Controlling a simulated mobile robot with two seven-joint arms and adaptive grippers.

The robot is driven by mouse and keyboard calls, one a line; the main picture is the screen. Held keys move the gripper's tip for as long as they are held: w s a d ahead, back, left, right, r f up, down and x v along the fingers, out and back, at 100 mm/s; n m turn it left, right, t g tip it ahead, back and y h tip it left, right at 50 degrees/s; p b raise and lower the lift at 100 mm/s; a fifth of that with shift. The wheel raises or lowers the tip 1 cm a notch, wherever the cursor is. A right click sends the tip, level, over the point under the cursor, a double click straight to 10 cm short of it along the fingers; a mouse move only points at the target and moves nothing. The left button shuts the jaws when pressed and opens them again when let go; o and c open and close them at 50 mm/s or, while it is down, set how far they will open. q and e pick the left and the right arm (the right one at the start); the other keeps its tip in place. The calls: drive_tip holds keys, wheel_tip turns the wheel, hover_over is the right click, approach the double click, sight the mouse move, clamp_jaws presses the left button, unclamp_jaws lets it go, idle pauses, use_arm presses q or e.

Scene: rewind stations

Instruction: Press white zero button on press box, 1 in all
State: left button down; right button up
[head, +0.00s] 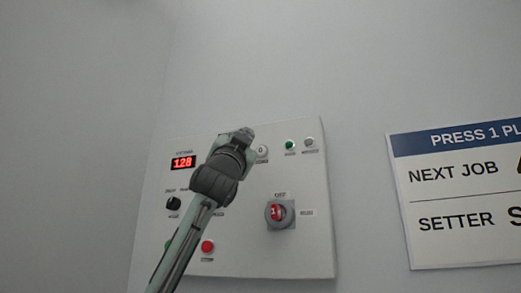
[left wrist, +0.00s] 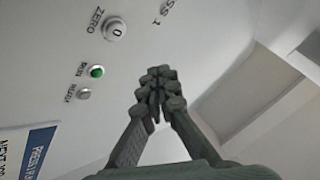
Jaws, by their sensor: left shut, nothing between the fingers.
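The press box (head: 305,180) is a pale panel on the wall in the head view. Its white zero button (head: 262,152) shows just right of my left gripper (head: 246,136). In the left wrist view the zero button (left wrist: 117,30), marked 0 and labelled ZERO, sits at upper left. My left gripper (left wrist: 157,82) is shut and empty, its fingertips apart from the button in that picture. The red display (head: 183,162) reads 128. My left arm hides part of the panel. My right gripper is not in view.
A green lamp (head: 290,145) and a grey one (head: 309,143) sit right of the zero button. Below are a red stop knob (head: 277,212), a black knob (head: 173,203) and a red button (head: 207,247). A sign (head: 460,195) hangs at right.

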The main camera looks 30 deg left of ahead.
sight(257, 149)
use_arm(q)
drive_tip(key=shift+w+a+p, duration=0.1)
drive_tip(key=shift+w+a, duration=0.15)
drive_tip(key=shift+w, duration=0.9)
drive_tip(key=shift+w+a+p, duration=0.15)
drive_tip(key=shift+w+a, duration=0.15)
drive_tip(key=shift+w, duration=0.8)
drive_tip(key=shift+w+a+p, duration=0.1)
drive_tip(key=shift+w+a, duration=0.15)
drive_tip(key=shift+w, duration=0.9)
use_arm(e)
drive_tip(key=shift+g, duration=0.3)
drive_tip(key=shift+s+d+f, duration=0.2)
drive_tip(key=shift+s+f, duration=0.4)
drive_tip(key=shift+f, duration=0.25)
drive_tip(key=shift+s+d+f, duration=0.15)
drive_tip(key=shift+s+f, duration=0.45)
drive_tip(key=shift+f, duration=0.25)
use_arm(q)
drive_tip(key=shift+w, duration=0.2)
drive_tip(key=shift+w+a, duration=0.1)
drive_tip(key=shift+w, duration=0.15)
